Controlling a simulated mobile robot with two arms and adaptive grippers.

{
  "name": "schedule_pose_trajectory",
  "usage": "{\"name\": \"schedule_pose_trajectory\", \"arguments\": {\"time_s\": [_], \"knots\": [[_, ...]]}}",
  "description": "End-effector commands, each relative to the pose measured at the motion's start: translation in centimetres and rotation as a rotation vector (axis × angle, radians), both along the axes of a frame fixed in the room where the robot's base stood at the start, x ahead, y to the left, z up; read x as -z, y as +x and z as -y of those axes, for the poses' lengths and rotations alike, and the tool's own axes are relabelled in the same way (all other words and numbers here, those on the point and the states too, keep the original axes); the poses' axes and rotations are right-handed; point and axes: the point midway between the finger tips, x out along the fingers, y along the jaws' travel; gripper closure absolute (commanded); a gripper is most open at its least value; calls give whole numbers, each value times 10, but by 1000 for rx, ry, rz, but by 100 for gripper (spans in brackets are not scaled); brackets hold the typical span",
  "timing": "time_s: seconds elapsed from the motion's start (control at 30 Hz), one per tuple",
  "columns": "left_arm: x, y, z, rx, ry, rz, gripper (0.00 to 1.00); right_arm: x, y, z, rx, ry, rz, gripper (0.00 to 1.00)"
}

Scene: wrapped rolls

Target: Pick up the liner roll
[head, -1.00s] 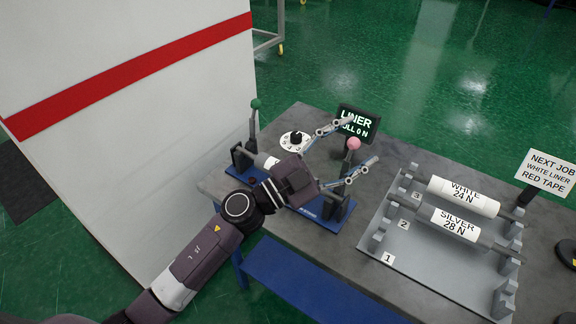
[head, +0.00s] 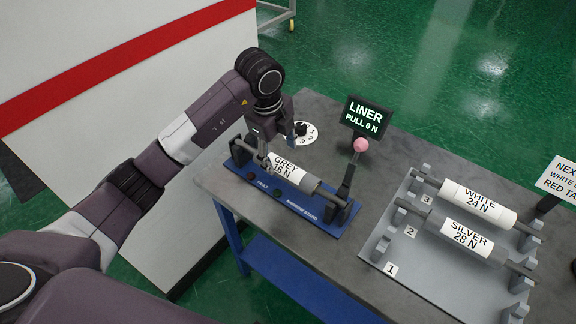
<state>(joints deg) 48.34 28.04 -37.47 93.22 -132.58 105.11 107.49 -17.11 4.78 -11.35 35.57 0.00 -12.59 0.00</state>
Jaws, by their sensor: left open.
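A grey roll labelled "GREY 16 N" (head: 284,168) lies on a shaft across a blue stand (head: 318,207). My left gripper (head: 269,150) points down at the left end of this roll, with its jaws open; whether a finger touches the roll I cannot tell. A white roll labelled "WHITE 24 N" (head: 478,200) rests at the back of a grey rack (head: 408,258). A silver roll labelled "SILVER 28 N" (head: 466,234) rests in front of it. My right gripper is not in view.
A display reading "LINER PULL 0 N" (head: 365,117) stands behind the blue stand. A pink-knobbed lever (head: 360,146) rises at the stand's right end. A white dial (head: 300,133) sits behind the roll. A "NEXT JOB" sign (head: 558,180) is cut off at the right.

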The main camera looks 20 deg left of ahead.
Motion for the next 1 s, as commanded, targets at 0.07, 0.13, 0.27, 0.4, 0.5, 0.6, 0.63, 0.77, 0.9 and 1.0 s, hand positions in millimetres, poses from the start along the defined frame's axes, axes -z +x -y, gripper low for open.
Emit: {"name": "schedule_pose_trajectory", "arguments": {"time_s": [0.07,0.13,0.27,0.4,0.5,0.6,0.63,0.77,0.9,1.0], "knots": [[8,1,0,-3,2,-6,41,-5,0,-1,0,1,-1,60],[16,2,1,-2,1,-5,41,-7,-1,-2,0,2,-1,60],[28,4,5,0,0,-5,41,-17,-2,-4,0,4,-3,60],[47,8,10,1,1,-7,41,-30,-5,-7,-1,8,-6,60],[61,11,11,1,-1,-5,41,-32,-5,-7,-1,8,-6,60],[69,13,11,2,0,-2,41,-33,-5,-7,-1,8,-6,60],[70,13,11,2,0,-2,41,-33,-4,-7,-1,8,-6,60],[71,13,11,3,-1,0,41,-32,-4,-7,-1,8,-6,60],[70,13,11,3,-1,0,48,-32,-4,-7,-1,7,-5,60],[70,13,11,3,-1,0,59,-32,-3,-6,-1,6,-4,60]]}}
